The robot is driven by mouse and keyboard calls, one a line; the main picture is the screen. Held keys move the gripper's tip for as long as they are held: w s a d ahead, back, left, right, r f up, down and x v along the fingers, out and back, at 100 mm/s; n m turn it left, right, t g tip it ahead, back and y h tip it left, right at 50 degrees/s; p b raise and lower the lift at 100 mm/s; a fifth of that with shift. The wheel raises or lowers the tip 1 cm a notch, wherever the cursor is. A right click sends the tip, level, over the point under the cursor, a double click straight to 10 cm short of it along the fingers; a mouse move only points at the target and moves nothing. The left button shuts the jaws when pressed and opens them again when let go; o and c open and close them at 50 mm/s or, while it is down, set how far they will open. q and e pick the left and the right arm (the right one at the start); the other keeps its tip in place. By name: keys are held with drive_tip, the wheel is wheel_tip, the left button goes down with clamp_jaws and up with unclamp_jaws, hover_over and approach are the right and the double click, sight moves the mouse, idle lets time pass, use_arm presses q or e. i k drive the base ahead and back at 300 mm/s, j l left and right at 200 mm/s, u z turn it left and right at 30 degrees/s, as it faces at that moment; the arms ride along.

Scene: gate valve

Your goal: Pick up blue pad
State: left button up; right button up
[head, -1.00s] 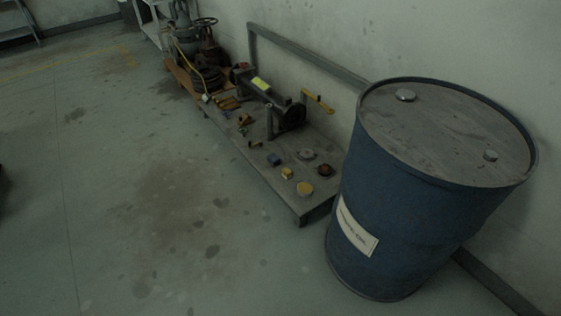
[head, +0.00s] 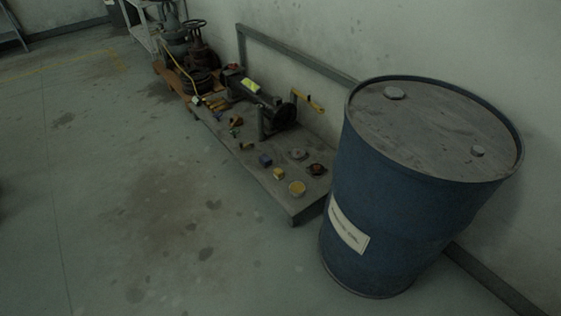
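In the head view, a small blue block (head: 265,160), which looks like the blue pad, lies on the low grey cart bed (head: 291,207). A small yellow block (head: 279,174) and a round yellow-topped piece (head: 297,188) lie near it, toward the cart's near end. A grey round piece (head: 299,154) and a dark reddish round piece (head: 317,169) lie to its right. Neither of my grippers shows in the view.
A large blue drum (head: 385,215) stands right of the cart, close to its near end. A dark pipe or valve body (head: 262,105) and valves with handwheels (head: 190,45) are farther back. The floor (head: 130,210) left of the cart is clear.

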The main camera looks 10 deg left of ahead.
sight(264, 159)
drive_tip(key=i+j+z, duration=0.1)
drive_tip(key=z, duration=0.4)
drive_tip(key=j+z, duration=0.2)
drive_tip(key=z, duration=0.25)
drive_tip(key=i+j+z, duration=0.1)
drive_tip(key=j+z, duration=0.15)
drive_tip(key=z, duration=0.25)
drive_tip(key=j+z, duration=0.15)
drive_tip(key=j, duration=0.3)
drive_tip(key=j+z, duration=0.15)
drive_tip(key=j, duration=0.3)
drive_tip(key=j+z, duration=0.15)
drive_tip(key=j, duration=0.25)
drive_tip(key=k+j+z, duration=0.15)
drive_tip(key=j, duration=0.3)
drive_tip(key=j+z, duration=0.15)
drive_tip(key=j, duration=0.25)
drive_tip(key=k+j+z, duration=0.1)
drive_tip(key=j, duration=0.35)
drive_tip(key=k+j+z, duration=0.15)
drive_tip(key=j, duration=0.25)
drive_tip(key=k+j, duration=0.15)
drive_tip(key=j, duration=0.2)
drive_tip(key=k+j, duration=0.1)
drive_tip(key=j, duration=0.3)
drive_tip(key=k+j, duration=0.15)
drive_tip(key=j, duration=0.2)
drive_tip(key=k+j, duration=0.1)
drive_tip(key=j, duration=0.25)
